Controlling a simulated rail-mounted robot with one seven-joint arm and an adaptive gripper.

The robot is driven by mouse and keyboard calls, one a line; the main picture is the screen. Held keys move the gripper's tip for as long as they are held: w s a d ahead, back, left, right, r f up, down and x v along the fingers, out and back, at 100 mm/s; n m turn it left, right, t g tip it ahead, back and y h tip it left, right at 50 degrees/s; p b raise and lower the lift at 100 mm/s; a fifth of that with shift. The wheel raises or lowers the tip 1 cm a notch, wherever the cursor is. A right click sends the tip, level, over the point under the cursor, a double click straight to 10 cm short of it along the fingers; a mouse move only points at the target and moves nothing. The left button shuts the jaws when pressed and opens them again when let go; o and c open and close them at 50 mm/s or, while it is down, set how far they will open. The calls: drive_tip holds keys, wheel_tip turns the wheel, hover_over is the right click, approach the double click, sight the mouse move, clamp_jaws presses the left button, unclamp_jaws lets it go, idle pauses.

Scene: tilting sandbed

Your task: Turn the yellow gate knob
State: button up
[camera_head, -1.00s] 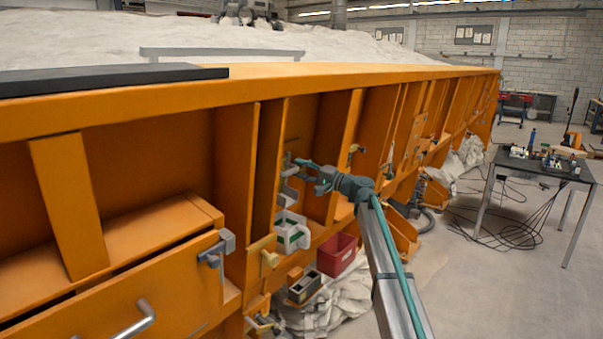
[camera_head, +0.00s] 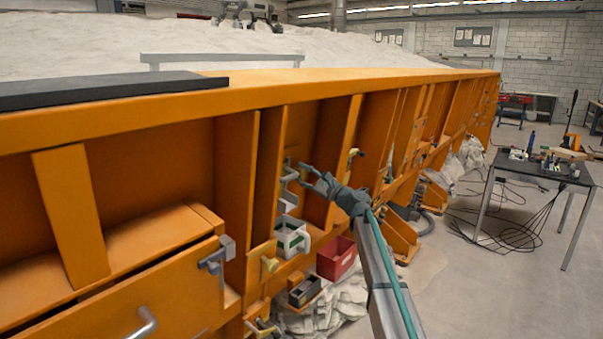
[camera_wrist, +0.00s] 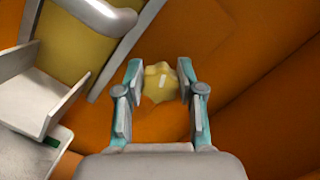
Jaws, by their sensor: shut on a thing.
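The yellow gate knob (camera_wrist: 160,88) is a small lobed knob with a pale mark on its face, set against the orange wall in the wrist view. My gripper (camera_wrist: 160,75) is shut on it, with one teal-and-grey finger at each side of the knob. In the head view, my gripper (camera_head: 303,175) reaches leftward into an orange bay of the sandbed's side. I cannot make out the held knob there.
A grey-white bracket box (camera_head: 290,238) sits below my gripper, also at left in the wrist view. A grey rounded handle (camera_wrist: 108,14) is at upper left. A red bin (camera_head: 336,258) stands below; a black table (camera_head: 535,170) is at right.

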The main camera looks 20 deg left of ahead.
drive_tip(key=shift+m+t+p, duration=0.4)
drive_tip(key=shift+m, duration=1.1)
drive_tip(key=o, duration=1.1)
drive_tip(key=shift+o, duration=0.2)
drive_tip(key=shift+d, duration=0.1)
drive_tip(key=v, duration=1.2)
drive_tip(key=shift+f, duration=0.1)
